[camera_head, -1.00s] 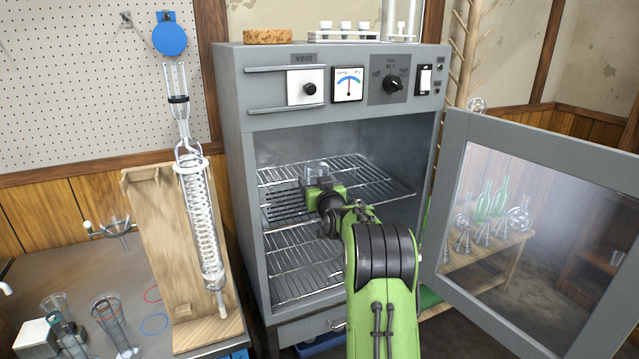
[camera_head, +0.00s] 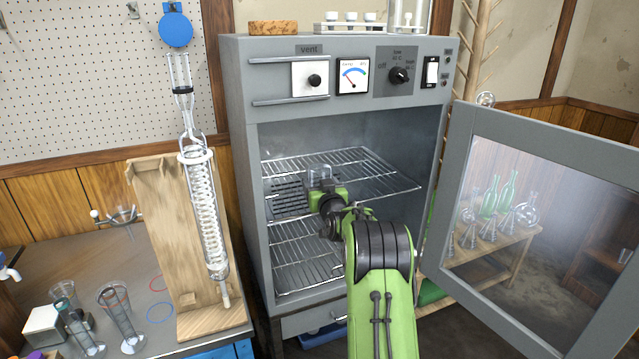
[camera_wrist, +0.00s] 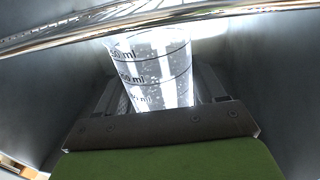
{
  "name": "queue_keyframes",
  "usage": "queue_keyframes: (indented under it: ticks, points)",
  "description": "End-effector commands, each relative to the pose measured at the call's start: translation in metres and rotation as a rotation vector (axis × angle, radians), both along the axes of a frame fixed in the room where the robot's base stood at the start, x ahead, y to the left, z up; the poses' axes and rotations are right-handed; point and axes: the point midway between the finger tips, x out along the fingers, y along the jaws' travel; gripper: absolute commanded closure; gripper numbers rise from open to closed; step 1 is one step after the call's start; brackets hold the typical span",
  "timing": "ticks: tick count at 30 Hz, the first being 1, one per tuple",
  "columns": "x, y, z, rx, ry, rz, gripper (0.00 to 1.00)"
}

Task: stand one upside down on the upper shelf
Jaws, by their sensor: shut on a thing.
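My gripper (camera_head: 322,187) is inside the open oven, shut on a clear graduated beaker (camera_wrist: 150,68). The beaker also shows small and see-through in the head view (camera_head: 320,172). In the wrist view its ml marks read upright; its lower part is hidden behind the gripper. The upper shelf (camera_head: 375,170) is a wire rack. In the head view the beaker overlaps the shelf's front left part; I cannot tell whether they touch. A bright metal bar (camera_wrist: 200,18) crosses the top of the wrist view.
The oven door (camera_head: 455,190) stands open to the right. A lower wire rack (camera_head: 305,265) lies below. At left are a wooden stand (camera_head: 160,220) with a coiled condenser (camera_head: 203,200) and several glass vessels (camera_head: 117,312) on the bench. The right part of the upper shelf looks clear.

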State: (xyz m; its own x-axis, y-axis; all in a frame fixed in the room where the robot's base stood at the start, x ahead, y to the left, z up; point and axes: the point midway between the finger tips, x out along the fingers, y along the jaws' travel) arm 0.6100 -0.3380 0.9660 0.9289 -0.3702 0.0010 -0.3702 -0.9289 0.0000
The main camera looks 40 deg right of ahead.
Motion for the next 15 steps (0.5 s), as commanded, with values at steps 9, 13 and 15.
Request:
queue_keyframes:
  ticks: [9,13,15]
  points:
    - [0.0001,0.0002,-0.0074,0.000,0.000,0.001,0.22]
    - [0.0001,0.0002,-0.0075,0.000,0.001,0.001,0.02]
    - [0.0001,0.0002,-0.0075,0.000,0.001,0.000,0.01]
